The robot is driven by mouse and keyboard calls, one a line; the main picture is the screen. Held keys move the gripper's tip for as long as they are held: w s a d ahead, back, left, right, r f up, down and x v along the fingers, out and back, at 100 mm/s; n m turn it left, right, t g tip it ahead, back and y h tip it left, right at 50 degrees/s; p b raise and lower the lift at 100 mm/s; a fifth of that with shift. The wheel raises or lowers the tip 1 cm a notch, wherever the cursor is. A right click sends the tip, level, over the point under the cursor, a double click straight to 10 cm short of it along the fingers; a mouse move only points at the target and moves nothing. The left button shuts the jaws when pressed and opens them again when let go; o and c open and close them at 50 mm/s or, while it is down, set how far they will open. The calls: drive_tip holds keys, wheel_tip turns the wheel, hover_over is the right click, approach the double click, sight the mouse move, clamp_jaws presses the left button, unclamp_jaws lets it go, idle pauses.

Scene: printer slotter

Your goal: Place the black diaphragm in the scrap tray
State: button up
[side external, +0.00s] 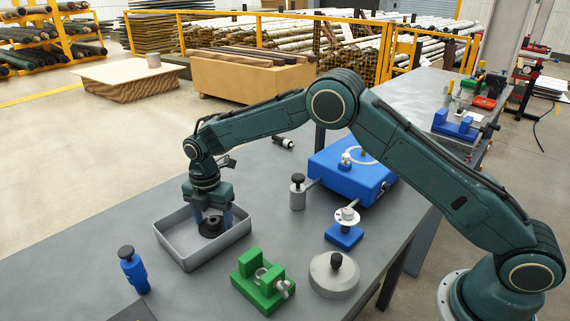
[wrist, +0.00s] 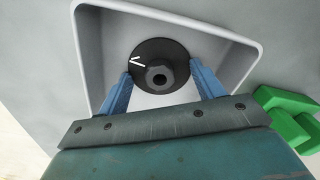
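The black diaphragm (side external: 210,229) is a round disc with a raised hub and a white mark on top. It is inside the grey scrap tray (side external: 178,251), low down near the tray's right part in the side view. In the wrist view the diaphragm (wrist: 151,50) shows within the walls of the tray (wrist: 90,50). My gripper (side external: 212,222) points down into the tray. Its blue fingers (wrist: 160,72) stand wide apart at either side of the disc and clear of the hub. Whether the fingertips touch the disc's rim is hard to see.
A green clamp block (side external: 263,281) stands right of the tray, and a blue bottle-like part (side external: 133,270) stands at its left front. A round grey lid (side external: 334,274), a blue stand (side external: 344,235), a grey cylinder (side external: 298,192) and a blue box (side external: 352,175) are farther right.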

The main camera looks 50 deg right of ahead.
drive_tip(key=o, duration=0.4)
drive_tip(key=shift+o, duration=0.2)
drive_tip(key=shift+r, duration=0.15)
wheel_tip(320, 180, up, 12)
idle(0.4)
idle(0.5)
